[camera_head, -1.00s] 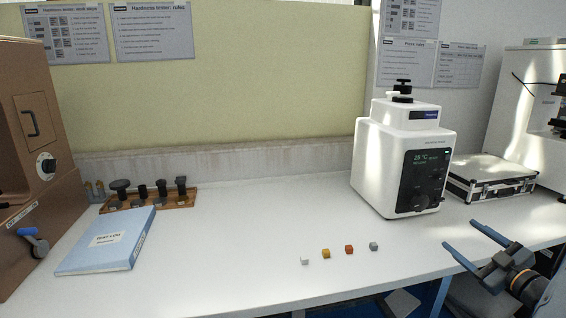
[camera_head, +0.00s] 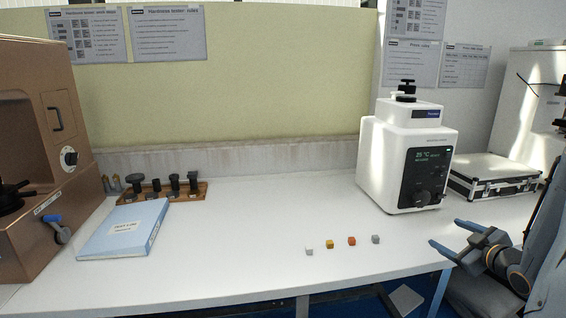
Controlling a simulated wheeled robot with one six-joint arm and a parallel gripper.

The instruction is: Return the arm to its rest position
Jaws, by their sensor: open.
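The white table (camera_head: 260,225) is clear in the middle. A white tester (camera_head: 400,160) stands at the back right, beside a silver case (camera_head: 493,177). A blue binder (camera_head: 124,229), a wooden rack (camera_head: 190,198) and a brown machine (camera_head: 40,150) are at left.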

